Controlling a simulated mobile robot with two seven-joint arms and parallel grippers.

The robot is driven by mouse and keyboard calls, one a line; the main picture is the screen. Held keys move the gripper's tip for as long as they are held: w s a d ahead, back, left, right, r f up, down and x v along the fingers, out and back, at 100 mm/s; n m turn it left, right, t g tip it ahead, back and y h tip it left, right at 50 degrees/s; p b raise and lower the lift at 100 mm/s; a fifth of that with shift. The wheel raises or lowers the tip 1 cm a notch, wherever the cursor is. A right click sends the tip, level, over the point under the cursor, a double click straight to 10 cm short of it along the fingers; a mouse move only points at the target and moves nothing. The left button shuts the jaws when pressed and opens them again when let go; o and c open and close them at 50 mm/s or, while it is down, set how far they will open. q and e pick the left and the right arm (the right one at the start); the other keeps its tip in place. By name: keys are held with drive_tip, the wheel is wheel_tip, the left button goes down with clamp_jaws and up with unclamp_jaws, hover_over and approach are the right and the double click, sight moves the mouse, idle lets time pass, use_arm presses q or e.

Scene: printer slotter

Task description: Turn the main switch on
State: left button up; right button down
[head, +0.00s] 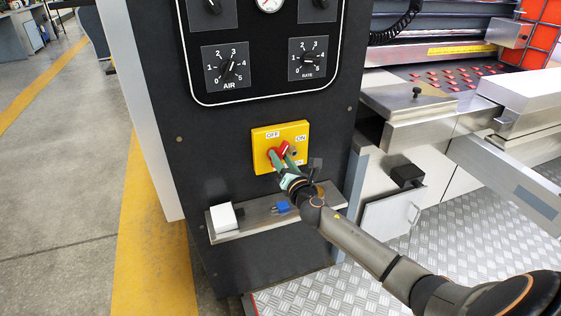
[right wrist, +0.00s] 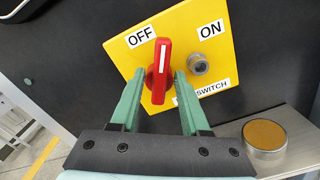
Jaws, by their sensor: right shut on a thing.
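The main switch is a red rotary handle (head: 285,148) on a yellow plate (head: 264,143) with OFF and ON labels. In the right wrist view the handle (right wrist: 160,72) has a white line on it. Its upper end lies between the OFF and ON labels, nearer OFF. My right gripper (head: 283,158) has its green fingers on either side of the handle and is shut on it. In the right wrist view the gripper (right wrist: 158,85) shows the handle between its fingertips. My left gripper is out of view.
A small round metal lock (right wrist: 197,64) sits on the plate right of the handle. Below is a metal shelf (head: 255,218) with a white block (head: 223,217) and a blue item (head: 281,207). Black dials (head: 227,67) are above. Metal machinery (head: 425,130) stands to the right.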

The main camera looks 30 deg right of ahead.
drive_tip(key=shift+s+d+f+m+b, duration=0.1)
drive_tip(key=shift+f+m+b, duration=0.1)
drive_tip(key=shift+m, duration=1.8)
drive_tip(key=shift+w+d+f+m+b, duration=0.1)
drive_tip(key=shift+f+m+b, duration=0.15)
drive_tip(key=shift+m, duration=1.75)
drive_tip(key=shift+s+d+f+m+b, duration=0.1)
drive_tip(key=shift+f+m+b, duration=0.1)
drive_tip(key=shift+m, duration=1.8)
drive_tip(key=c, duration=0.8)
unclamp_jaws()
drive_tip(key=shift+o, duration=0.2)
drive_tip(key=p+v, duration=0.1)
drive_tip(key=v, duration=1.1)
drive_tip(key=shift+s, duration=0.3)
